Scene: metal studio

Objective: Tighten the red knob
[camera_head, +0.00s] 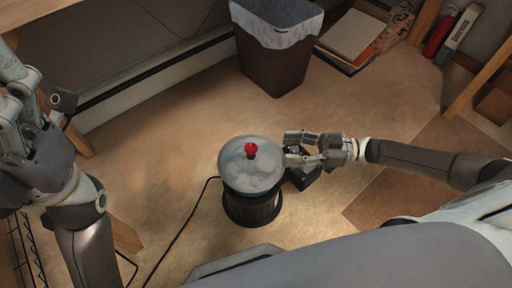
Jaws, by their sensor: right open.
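The red knob (250,149) stands on top of a round glass-like lid (240,174), above a dark cylindrical base (252,209). My right gripper (287,148) is open, at the right edge of the lid, with its fingers pointing left toward the knob. It is apart from the knob, and I cannot tell whether it touches the lid. My left arm comes in from the left, and its gripper (62,101) is raised near the left edge, well away from the knob. Whether the left gripper is open or shut is not clear.
A dark box-like part (304,175) sits just right of the base, under my right gripper. A black cable (181,228) runs from the device down left. A lined waste bin (273,70) stands behind. Books (352,36) and a red bottle-like object (440,32) lie farther back. Floor around is mostly clear.

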